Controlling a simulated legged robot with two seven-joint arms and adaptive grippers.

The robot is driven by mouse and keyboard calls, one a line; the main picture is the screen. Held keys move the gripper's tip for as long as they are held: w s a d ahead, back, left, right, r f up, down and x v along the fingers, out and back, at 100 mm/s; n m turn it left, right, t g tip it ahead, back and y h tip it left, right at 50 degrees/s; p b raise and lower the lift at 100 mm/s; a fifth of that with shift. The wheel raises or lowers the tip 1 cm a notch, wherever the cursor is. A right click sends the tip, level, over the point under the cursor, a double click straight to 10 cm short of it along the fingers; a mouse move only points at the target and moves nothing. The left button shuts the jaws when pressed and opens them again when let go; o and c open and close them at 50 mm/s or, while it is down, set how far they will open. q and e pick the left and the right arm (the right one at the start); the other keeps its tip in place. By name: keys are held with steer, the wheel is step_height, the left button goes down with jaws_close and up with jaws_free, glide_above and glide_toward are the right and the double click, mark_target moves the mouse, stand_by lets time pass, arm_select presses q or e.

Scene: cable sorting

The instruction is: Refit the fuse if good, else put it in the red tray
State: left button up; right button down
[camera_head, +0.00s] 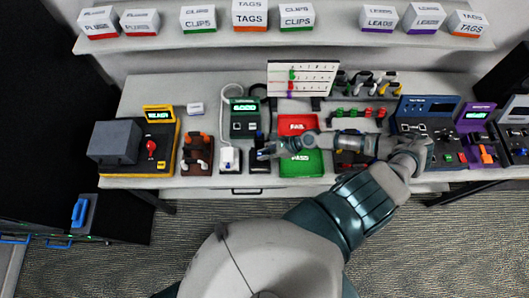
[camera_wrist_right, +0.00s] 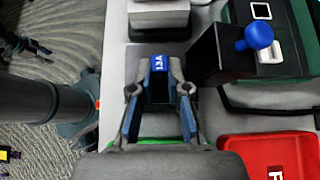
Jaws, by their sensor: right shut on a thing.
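My right gripper (camera_head: 266,153) is shut on a dark fuse with a blue label (camera_wrist_right: 160,63), held between both fingers above the bench. The fuse is hard to make out in the head view. The green tester (camera_head: 244,118) stands behind the gripper; its lit display seems to read GOOD, though it is small. In the wrist view a black block with a blue knob (camera_wrist_right: 259,37) stands beside the tester. The red tray (camera_head: 297,124), marked FAIL, lies right of the tester, and the green tray (camera_head: 300,165), marked PASS, lies in front of it, partly under my gripper.
A white unit with a cable (camera_head: 230,160) stands left of the gripper. A yellow-edged station (camera_head: 150,150) with a grey box and red knob is further left. Colored clips, a whiteboard (camera_head: 303,78) and panels line the back and right. A shelf of labelled boxes runs above.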

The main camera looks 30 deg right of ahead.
steer(key=c, duration=1.1)
jaws_free()
steer(key=shift+o, duration=0.2)
steer(key=shift+o, duration=0.2)
steer(key=o, duration=0.5)
steer(key=shift+r, duration=0.1)
